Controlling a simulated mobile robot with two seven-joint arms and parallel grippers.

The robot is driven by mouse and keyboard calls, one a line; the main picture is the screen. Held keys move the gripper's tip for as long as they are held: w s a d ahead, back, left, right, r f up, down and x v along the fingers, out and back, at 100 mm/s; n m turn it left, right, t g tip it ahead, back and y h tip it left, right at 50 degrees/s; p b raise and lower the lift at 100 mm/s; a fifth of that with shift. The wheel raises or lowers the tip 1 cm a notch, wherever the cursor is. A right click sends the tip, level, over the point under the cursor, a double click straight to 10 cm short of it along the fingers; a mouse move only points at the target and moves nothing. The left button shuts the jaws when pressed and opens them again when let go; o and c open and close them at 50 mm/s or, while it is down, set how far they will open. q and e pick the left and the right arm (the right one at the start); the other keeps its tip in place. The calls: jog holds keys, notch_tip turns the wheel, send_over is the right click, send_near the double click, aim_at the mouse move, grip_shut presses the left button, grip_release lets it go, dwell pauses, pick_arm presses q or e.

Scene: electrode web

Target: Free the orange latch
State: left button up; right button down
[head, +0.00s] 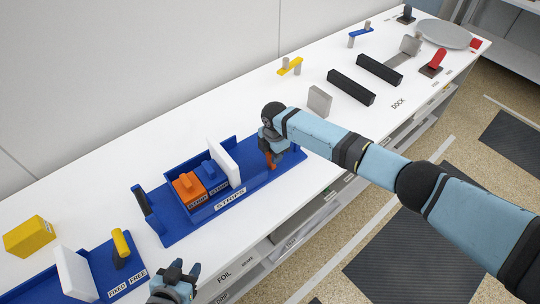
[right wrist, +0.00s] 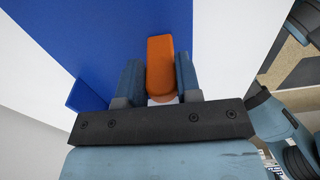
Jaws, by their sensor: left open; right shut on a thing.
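The orange latch (head: 270,160) stands at the right end of the blue strips tray (head: 172,232). My right gripper (head: 273,150) reaches down over it from above. In the right wrist view the orange latch (right wrist: 160,65) lies between the two fingers of my right gripper (right wrist: 159,82), and they are shut on it. The latch's lower part is partly hidden by the fingers in the head view. My left gripper (head: 177,275) is open and empty near the table's front edge at the lower left, apart from the tray.
The tray holds an orange block (head: 188,187), a blue block (head: 212,172) and an upright white plate (head: 224,162). A blue base with a yellow-topped lever (head: 121,243) and a yellow box (head: 29,236) stand at left. A grey block (head: 320,100) and black bars (head: 351,87) stand farther right.

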pick_arm(q)
jog(key=shift+f+b, duration=0.6)
jog(key=shift+f, duration=0.2)
pick_arm(e)
jog(key=shift+w+d+f+g+y, duration=0.15)
jog(key=shift+w+d+g+y, duration=0.15)
jog(key=shift+d+g+y, duration=0.4)
jog(key=shift+a, duration=0.2)
jog(key=c, duration=0.8)
grip_release()
pick_arm(q)
jog(key=shift+f+b, duration=0.45)
pick_arm(e)
jog(key=v, duration=1.4)
jog(key=shift+d, duration=0.2)
jog(key=shift+s, duration=0.1)
